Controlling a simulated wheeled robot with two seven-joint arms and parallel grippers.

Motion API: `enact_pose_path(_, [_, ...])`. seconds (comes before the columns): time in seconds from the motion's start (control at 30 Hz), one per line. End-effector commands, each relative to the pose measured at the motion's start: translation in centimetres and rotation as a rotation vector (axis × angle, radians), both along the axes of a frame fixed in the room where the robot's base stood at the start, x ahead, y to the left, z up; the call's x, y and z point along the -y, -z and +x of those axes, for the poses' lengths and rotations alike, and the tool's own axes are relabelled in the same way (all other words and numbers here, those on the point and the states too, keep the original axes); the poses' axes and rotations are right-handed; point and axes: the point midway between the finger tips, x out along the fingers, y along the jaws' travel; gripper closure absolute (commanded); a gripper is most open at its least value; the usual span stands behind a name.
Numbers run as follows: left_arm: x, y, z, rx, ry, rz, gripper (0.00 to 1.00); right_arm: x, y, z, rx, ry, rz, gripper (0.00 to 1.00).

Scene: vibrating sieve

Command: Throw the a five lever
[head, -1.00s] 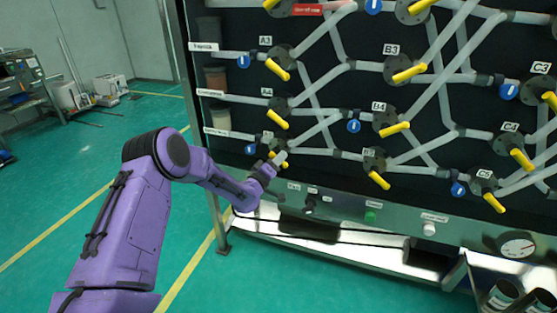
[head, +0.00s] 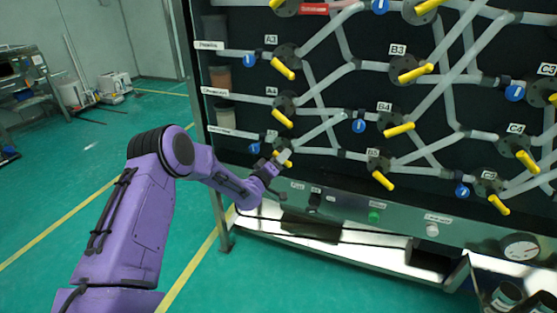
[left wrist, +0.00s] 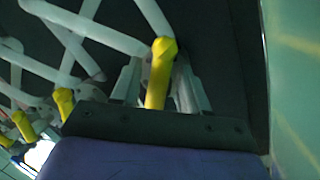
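The A5 lever is the lowest yellow handle in the left column of the valve panel, below A3 and A4. In the head view it (head: 287,163) is mostly hidden by my left gripper (head: 281,160). In the left wrist view the yellow lever (left wrist: 158,75) stands between the two fingers of my left gripper (left wrist: 158,88). The fingers are apart, one on each side of the lever, with a visible gap on its left side. I cannot tell whether the right finger touches it. My right gripper is in neither view.
The A4 lever (head: 283,118) is just above, and the B5 lever (head: 383,181) is to the right. Pale pipes cross the black panel. A metal control strip with a green button (head: 374,217) runs below. Open green floor (head: 60,185) lies to the left.

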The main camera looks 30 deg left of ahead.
Motion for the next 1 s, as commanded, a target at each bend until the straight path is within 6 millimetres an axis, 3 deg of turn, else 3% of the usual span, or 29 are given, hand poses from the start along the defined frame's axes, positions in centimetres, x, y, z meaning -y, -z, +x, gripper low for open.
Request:
enact_pose_path(0.17, [0.1,0.2,-1.7,-0.002,0.001,-0.002,0.55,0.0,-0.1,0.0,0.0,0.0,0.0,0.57])
enact_pose_path(0.4, [0.1,0.7,-7.5,-0.001,-0.002,-0.004,0.55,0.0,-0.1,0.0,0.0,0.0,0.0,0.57])
enact_pose_path(0.53, [0.0,0.9,-9.7,0.001,-0.003,-0.002,0.55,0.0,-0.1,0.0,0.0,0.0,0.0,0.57])
enact_pose_path(0.7, [0.0,1.0,-10.7,0.001,-0.003,-0.002,0.55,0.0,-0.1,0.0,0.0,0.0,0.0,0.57])
enact_pose_path(1.0, [0.0,1.0,-10.7,0.001,-0.003,-0.001,0.55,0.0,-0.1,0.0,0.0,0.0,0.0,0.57])
